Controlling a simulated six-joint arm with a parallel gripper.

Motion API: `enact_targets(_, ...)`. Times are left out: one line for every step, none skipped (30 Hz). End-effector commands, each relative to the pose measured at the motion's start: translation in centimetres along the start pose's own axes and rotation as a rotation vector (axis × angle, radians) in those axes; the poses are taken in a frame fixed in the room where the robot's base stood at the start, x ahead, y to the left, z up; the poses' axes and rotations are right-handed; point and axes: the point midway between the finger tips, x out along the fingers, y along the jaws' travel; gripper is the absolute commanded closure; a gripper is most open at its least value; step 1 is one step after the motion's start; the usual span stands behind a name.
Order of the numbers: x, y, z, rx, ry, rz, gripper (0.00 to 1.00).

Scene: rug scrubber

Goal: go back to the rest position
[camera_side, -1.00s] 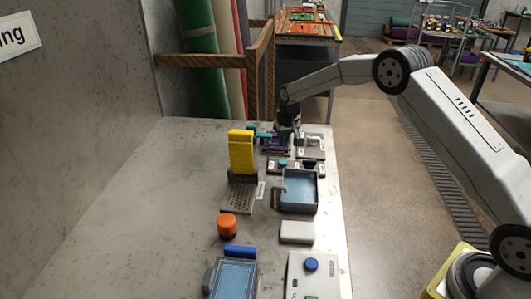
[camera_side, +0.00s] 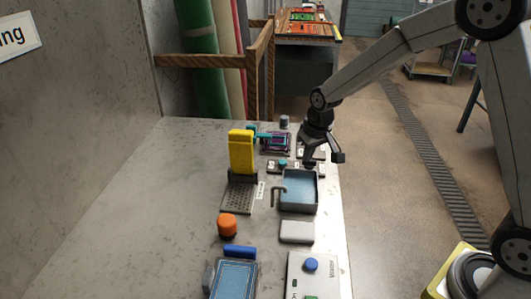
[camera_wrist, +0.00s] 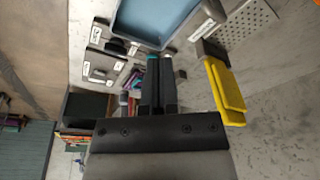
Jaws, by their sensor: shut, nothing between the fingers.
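My gripper (camera_side: 309,161) is over the right edge of the bench (camera_side: 150,210) in the side view, above the dark labelled plates behind the blue-lined tray (camera_side: 299,191). In the wrist view its two dark fingers (camera_wrist: 159,62) lie close together with nothing between them. The tray shows beyond the fingertips (camera_wrist: 120,22) in that view. A small purple and teal device (camera_side: 275,142) stands on the bench to the left of the gripper, apart from it. The height of the gripper above the plates is hard to tell.
A tall yellow block (camera_side: 241,152) stands behind a perforated plate (camera_side: 239,198). An orange knob (camera_side: 227,224), a pale block (camera_side: 296,232) and a blue bar (camera_side: 240,251) lie nearer. The left of the bench is clear. A wooden rail (camera_side: 200,61) stands behind.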

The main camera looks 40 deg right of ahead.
Motion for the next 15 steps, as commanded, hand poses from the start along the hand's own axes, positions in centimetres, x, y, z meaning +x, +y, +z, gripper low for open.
enact_targets(-0.6, -0.2, 1.3, -0.009, 0.001, -0.002, 1.0)
enact_targets(-0.9, -0.2, 2.0, -0.014, 0.002, -0.003, 1.0)
enact_targets(-1.2, -0.3, 3.0, -0.021, 0.004, -0.005, 1.0)
enact_targets(-1.4, -0.4, 3.8, -0.027, 0.004, -0.006, 1.0)
enact_targets(-1.6, -0.4, 4.6, -0.032, 0.004, -0.007, 1.0)
enact_targets(-1.9, -0.5, 5.6, -0.039, 0.006, -0.008, 1.0)
enact_targets(-2.1, -0.5, 6.4, -0.045, 0.007, -0.009, 1.0)
enact_targets(-2.3, -0.6, 7.2, -0.05, 0.007, -0.01, 1.0)
enact_targets(-2.6, -0.6, 8.3, -0.057, 0.009, -0.012, 1.0)
enact_targets(-2.8, -0.6, 9.1, -0.062, 0.009, -0.013, 1.0)
enact_targets(-2.9, -0.7, 9.9, -0.067, 0.01, -0.014, 1.0)
enact_targets(-3.1, -0.7, 11.0, -0.075, 0.011, -0.015, 1.0)
enact_targets(-3.3, -0.7, 11.8, -0.08, 0.011, -0.016, 1.0)
enact_targets(-3.4, -0.7, 12.6, -0.085, 0.012, -0.017, 1.0)
enact_targets(-3.5, -0.7, 13.6, -0.091, 0.013, -0.018, 1.0)
